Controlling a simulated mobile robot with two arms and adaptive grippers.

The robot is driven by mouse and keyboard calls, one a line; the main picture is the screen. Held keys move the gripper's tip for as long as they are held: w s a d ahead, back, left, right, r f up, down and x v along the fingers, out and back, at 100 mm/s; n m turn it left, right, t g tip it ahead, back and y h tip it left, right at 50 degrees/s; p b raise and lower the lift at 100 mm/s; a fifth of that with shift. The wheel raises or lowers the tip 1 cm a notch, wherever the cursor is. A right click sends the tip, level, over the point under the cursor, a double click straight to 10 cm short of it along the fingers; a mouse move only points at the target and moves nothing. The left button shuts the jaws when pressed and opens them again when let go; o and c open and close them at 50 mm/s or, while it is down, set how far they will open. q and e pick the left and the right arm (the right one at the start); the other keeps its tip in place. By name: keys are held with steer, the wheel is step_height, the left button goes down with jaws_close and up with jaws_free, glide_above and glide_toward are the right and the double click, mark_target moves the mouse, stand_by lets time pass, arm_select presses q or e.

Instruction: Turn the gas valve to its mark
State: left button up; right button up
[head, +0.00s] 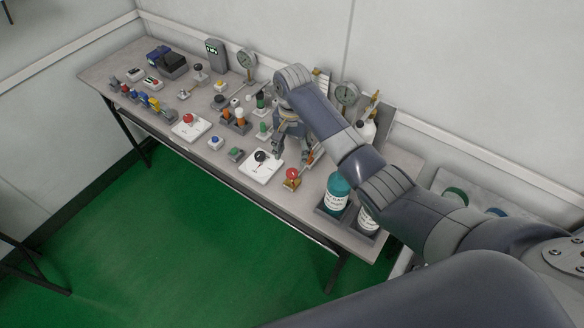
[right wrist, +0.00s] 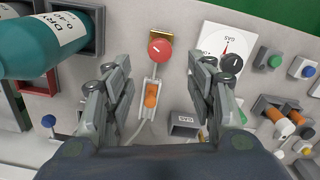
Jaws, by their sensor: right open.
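The gas valve is a white square plate marked GAS with a round black knob; in the head view the plate (head: 251,170) lies near the table's front edge. In the right wrist view the plate (right wrist: 238,40) is at upper right, with a small red mark on it, and its black knob (right wrist: 232,63) is partly behind my right finger. My right gripper (head: 291,157) points down just right of the plate in the head view. In the right wrist view its fingers (right wrist: 160,75) are spread wide with nothing gripped between them. My left gripper is in neither view.
A red knob on a brass block (right wrist: 160,50) and a white holder with an orange piece (right wrist: 151,96) lie between my fingers in the wrist view. Several small testers crowd the table's left and back.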

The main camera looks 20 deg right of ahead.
mark_target(292, 172)
step_height(292, 172, down, 9)
steer(key=shift+r, duration=0.15)
steer(key=c, duration=1.1)
